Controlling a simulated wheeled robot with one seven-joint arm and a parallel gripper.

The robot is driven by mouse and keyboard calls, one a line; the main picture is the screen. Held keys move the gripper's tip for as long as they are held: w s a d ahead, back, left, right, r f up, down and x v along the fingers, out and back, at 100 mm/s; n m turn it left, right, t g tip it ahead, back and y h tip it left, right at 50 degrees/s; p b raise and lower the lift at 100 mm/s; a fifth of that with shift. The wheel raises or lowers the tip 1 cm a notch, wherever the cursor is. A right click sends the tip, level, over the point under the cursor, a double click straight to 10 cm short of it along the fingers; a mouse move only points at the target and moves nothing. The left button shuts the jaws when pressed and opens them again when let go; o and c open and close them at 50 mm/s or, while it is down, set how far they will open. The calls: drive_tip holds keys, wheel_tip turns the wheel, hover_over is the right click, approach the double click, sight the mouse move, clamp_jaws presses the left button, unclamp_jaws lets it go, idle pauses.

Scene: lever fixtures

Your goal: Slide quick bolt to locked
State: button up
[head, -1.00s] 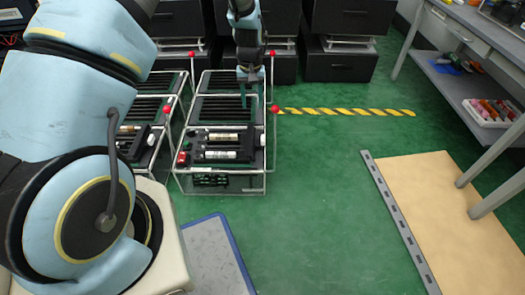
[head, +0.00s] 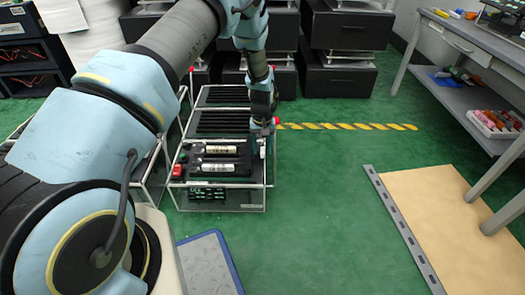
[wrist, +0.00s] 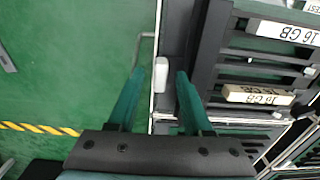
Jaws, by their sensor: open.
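In the wrist view, a small pale handle (wrist: 161,74), which looks like the quick bolt's grip, stands at the edge of the black module fixture. A thin grey bent rod (wrist: 143,44) shows beside it. My gripper (wrist: 159,72) is open, with one teal finger on each side of the handle; I cannot tell whether either finger touches it. In the head view, my gripper (head: 262,141) points down at the right side of the clear-walled fixture (head: 228,197). The bolt is hidden there, and its locked or unlocked position cannot be told.
Modules labelled 16 GB (wrist: 285,32) lie in black slots right of the fingers in the wrist view. A red button (head: 177,171) is on the fixture's left. Green floor (head: 330,200) is free to the right, before a tan mat (head: 440,220).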

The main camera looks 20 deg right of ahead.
drive_tip(key=shift+f, duration=0.2)
clamp_jaws()
idle(0.3)
idle(1.1)
